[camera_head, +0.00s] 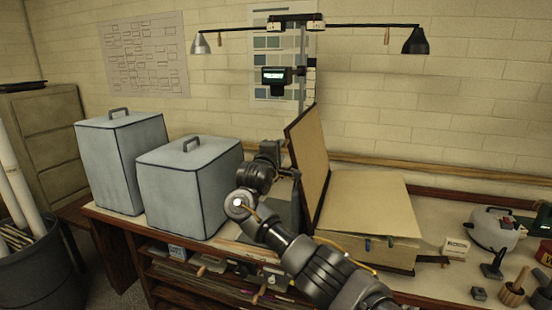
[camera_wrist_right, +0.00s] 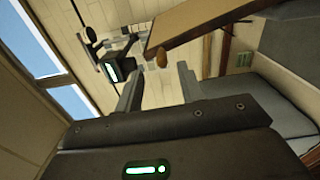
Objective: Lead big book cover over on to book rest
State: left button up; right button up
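The big book (camera_head: 368,205) lies on the bench with its tan pages facing up. Its cover (camera_head: 308,165) stands raised at the book's left edge, near upright; part of it also shows in the right wrist view (camera_wrist_right: 205,22). My right gripper (camera_head: 280,157) is left of the raised cover, close to it; whether they touch is unclear. In the right wrist view its fingers (camera_wrist_right: 160,88) are apart with nothing between them. A dark grey slanted surface (camera_head: 284,214) left of the book, perhaps the book rest, is partly hidden by my right arm. My left gripper is out of view.
Two grey lidded boxes (camera_head: 190,185) stand on the bench to the left. A lamp stand (camera_head: 301,70) with a small display rises behind the book.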

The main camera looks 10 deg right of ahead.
jog(key=shift+b+v, duration=0.4)
jog(key=shift+v, duration=1.2)
